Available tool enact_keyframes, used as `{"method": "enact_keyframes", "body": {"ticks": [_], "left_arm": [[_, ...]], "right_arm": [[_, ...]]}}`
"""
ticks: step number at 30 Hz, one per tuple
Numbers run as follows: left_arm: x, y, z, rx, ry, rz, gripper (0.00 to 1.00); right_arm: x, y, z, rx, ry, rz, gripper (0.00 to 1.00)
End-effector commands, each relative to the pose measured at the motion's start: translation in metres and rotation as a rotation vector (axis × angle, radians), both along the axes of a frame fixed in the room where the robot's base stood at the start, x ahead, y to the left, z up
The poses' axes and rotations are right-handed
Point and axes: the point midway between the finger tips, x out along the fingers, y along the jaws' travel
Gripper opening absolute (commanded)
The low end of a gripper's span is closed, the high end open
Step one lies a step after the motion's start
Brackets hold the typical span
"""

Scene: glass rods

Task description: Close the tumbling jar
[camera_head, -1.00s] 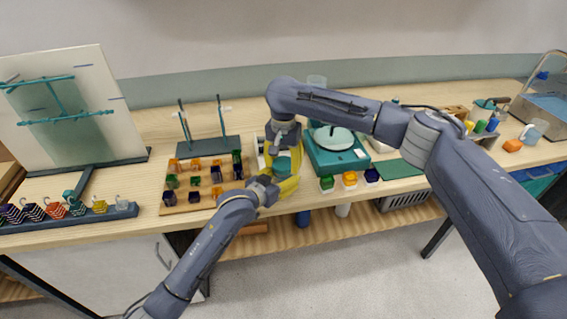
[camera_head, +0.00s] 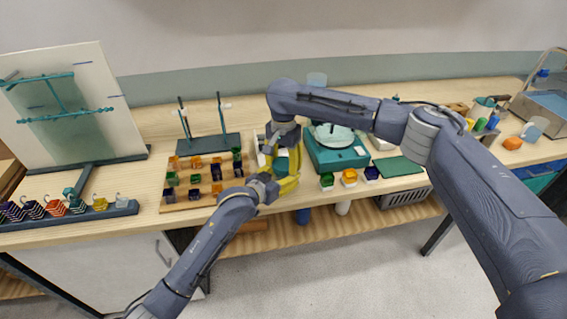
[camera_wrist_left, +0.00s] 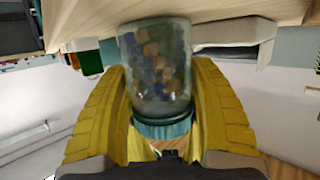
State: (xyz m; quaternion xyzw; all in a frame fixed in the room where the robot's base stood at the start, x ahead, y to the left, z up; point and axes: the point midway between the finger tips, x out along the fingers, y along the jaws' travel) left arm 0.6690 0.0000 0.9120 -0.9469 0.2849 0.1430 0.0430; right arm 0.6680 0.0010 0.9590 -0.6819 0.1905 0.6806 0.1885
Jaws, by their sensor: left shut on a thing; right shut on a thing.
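The tumbling jar (camera_wrist_left: 158,65) is clear glass with mixed brown and blue pieces inside. In the left wrist view it lies between the yellow fingers of my left gripper (camera_wrist_left: 162,85). A teal band (camera_wrist_left: 162,130) shows at its lower end in that picture. In the head view my left gripper (camera_head: 290,180) is shut on the jar from the front. My right gripper (camera_head: 283,155) comes down from above and is shut at the same spot, apparently on the jar's lid. The fingers cover most of both, so the lid's seating cannot be told.
A wooden board (camera_head: 208,186) with several coloured glass cubes is to the left. A teal machine (camera_head: 340,158) stands close on the right, with coloured cubes before it. A green mat (camera_head: 398,166) lies further right. The grippers work near the table's front edge.

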Motion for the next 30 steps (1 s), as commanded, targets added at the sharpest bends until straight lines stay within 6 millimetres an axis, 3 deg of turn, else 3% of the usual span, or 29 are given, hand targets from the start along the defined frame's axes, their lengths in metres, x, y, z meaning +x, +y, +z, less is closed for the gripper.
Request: {"method": "enact_keyframes", "body": {"ticks": [5,13,14,19,30], "left_arm": [[0.0003,0.0003,-0.0001,0.0,0.0,0.001,0.0],[0.0003,0.0004,-0.0001,0.001,0.001,0.001,0.0],[0.0003,0.0004,-0.0001,0.001,0.001,0.001,0.0],[0.0003,0.0004,-0.0002,0.001,0.001,0.001,0.0],[0.0002,0.0004,-0.0002,0.0,0.0,0.001,0.0]], "right_arm": [[-0.0001,0.0005,0.0008,0.001,0.0,-0.119,0.45],[-0.0001,0.0006,0.0008,0.002,0.0,-0.128,0.45],[-0.0001,0.0006,0.0008,0.002,0.0,-0.128,0.57],[-0.0001,0.0005,0.0006,0.002,0.0,-0.127,0.77],[0.0004,0.0001,0.0041,0.001,-0.001,-0.127,0.78]]}}
